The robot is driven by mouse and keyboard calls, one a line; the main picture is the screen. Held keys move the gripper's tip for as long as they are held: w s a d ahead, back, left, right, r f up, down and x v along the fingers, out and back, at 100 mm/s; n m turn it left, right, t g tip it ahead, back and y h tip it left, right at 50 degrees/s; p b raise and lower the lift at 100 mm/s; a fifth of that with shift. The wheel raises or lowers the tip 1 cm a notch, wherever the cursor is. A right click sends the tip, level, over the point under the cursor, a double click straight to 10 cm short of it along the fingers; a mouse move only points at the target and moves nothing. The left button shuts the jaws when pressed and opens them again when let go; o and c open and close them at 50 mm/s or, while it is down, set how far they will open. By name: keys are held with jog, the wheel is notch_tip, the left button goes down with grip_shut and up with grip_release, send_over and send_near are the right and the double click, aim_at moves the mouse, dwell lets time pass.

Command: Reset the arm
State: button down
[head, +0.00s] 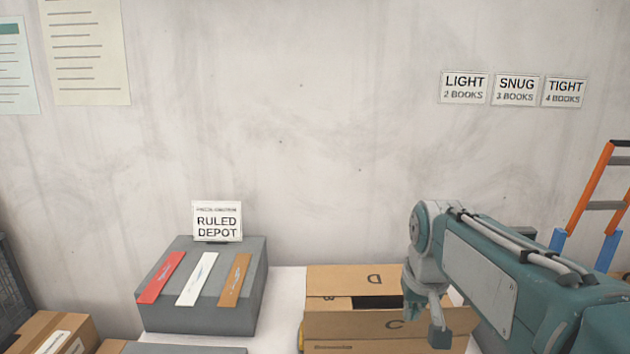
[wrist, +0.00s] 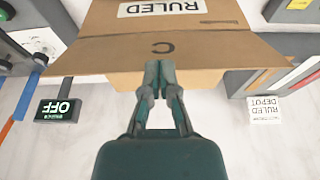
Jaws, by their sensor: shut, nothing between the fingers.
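My arm reaches in from the right in the head view, and my gripper (head: 438,335) hangs down in front of the cardboard box at the right. In the wrist view my gripper (wrist: 159,68) is shut, with its fingertips together and nothing between them. The fingertips overlap the box flap marked C in that view; I cannot tell whether they touch it. The cardboard box (head: 350,325) has flaps marked C and D and a dark opening between them. The box (wrist: 215,50) also shows in the wrist view, with a RULED label on it.
A grey block (head: 210,318) carries red, white and brown strips and a RULED DEPOT sign (head: 217,222). Another cardboard box (head: 55,330) stands at the lower left. An orange and blue ladder (head: 590,190) stands at the right. An OFF sign (wrist: 60,110) shows in the wrist view.

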jog(key=s+f+t, duration=0.1)
jog(key=s+f, duration=0.1)
jog(key=s, duration=0.6)
jog(key=s+f+t, duration=0.1)
jog(key=s+f, duration=0.1)
jog(key=s, duration=0.7)
jog(key=shift+a+f, duration=0.3)
jog(key=shift+f, duration=0.05)
jog(key=shift+w, duration=0.1)
